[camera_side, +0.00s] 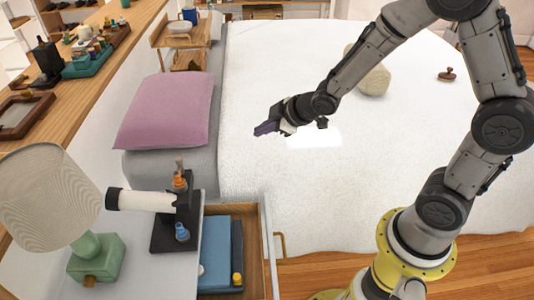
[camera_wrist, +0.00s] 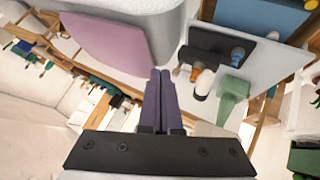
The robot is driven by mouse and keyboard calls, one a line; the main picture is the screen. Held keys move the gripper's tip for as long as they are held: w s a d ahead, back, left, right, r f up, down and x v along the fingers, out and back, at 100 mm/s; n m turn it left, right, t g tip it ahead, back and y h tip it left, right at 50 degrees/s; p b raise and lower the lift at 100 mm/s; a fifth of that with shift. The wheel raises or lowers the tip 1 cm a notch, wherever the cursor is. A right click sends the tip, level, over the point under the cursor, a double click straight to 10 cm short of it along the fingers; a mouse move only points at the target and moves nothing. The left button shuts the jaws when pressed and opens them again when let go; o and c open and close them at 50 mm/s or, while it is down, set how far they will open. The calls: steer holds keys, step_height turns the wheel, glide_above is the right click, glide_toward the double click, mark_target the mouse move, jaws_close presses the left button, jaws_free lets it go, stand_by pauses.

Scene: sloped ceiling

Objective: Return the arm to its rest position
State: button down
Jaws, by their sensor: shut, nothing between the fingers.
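My gripper (camera_side: 266,128) hangs in the air over the white bed (camera_side: 300,190) in the side view, at the end of my bent grey arm. Its purple fingers point left, toward the pillow side. In the wrist view the fingers of my gripper (camera_wrist: 160,90) lie together, with nothing between them. The gripper appears apart from everything around it.
A pink pillow (camera_side: 168,112) lies at the bed's left end. A nightstand holds a green lamp (camera_side: 95,258) and a black stand with a white cylinder (camera_side: 145,201). Its drawer (camera_side: 268,250) is open, with blue items inside. A round beige object (camera_side: 375,80) sits on the bed.

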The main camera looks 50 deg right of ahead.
steer(key=s+d+r+m+t+h, duration=0.1)
steer(key=s+r+m, duration=0.1)
steer(key=s+r, duration=0.45)
steer(key=s+d+r+m+h, duration=0.15)
steer(key=s+r, duration=0.25)
steer(key=r, duration=0.6)
steer(key=s+f+m+g, duration=0.1)
steer(key=s+m+g, duration=0.1)
steer(key=s, duration=0.6)
steer(key=s+a+f+m+g+y, duration=0.1)
steer(key=s+f+m+g, duration=0.1)
steer(key=s, duration=0.6)
steer(key=shift+s+a+g, duration=0.25)
steer(key=shift+s+g, duration=0.05)
steer(key=shift+m, duration=0.25)
